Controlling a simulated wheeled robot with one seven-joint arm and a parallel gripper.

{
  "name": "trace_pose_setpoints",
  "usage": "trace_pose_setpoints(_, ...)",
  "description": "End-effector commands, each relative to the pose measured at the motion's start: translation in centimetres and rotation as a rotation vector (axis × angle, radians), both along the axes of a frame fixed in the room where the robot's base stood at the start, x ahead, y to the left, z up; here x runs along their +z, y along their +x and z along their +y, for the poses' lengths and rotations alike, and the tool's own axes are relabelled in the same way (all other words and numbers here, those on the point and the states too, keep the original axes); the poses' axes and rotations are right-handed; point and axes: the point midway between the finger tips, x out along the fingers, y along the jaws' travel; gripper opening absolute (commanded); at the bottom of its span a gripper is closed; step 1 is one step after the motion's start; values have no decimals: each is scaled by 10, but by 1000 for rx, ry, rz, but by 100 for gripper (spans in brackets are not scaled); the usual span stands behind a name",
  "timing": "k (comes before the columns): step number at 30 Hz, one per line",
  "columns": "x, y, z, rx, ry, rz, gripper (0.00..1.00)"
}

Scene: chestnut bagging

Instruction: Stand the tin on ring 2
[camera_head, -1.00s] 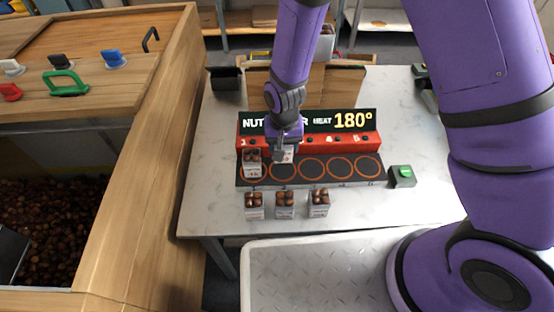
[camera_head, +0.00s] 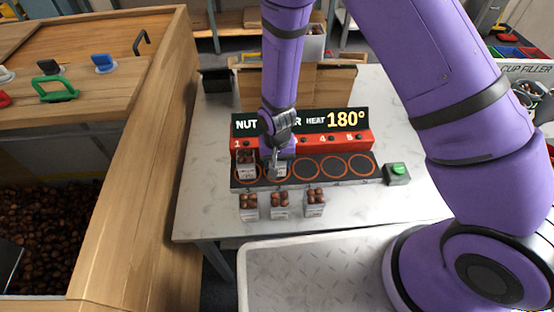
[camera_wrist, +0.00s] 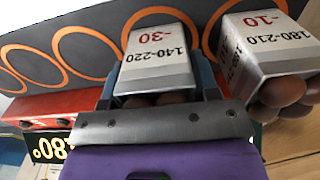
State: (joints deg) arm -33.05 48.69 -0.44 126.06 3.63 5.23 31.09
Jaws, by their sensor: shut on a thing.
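My gripper (camera_head: 278,158) is shut on a pale tin (camera_wrist: 158,65) marked -30 and 140-220, with brown chestnuts showing at its mouth. In the head view this tin (camera_head: 279,171) is upright over ring 2, second from the left, mostly behind my gripper. The orange edge of ring 2 (camera_wrist: 128,38) shows around the tin's base in the wrist view. I cannot tell whether the base touches the plate. A second tin (camera_head: 246,172), filled with chestnuts, stands on ring 1, and its label reads -10 and 180-210 in the wrist view (camera_wrist: 262,42).
Three filled tins (camera_head: 280,212) stand in a row on the table in front of the black plate. Rings 3 to 5 (camera_head: 333,167) are empty. The red warmer panel (camera_head: 312,142) rises behind the rings. A green-buttoned box (camera_head: 396,174) sits to the right.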

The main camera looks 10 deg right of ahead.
Motion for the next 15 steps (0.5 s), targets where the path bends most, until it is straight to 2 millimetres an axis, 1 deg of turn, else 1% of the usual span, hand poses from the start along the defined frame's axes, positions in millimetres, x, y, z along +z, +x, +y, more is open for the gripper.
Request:
trace_pose_setpoints(1, -2, 0, 0, 0, 0, 0, 29)
trace_pose_setpoints(2, -1, 0, 0, 0, 0, 0, 60)
trace_pose_setpoints(3, -1, 0, 0, 0, 0, 0, 69)
trace_pose_setpoints(4, -1, 0, 0, 0, 0, 0, 76)
trace_pose_setpoints(5, -1, 0, 0, 0, 0, 0, 81)
trace_pose_setpoints(15, 2, 0, 0, 0, 0, 0, 81)
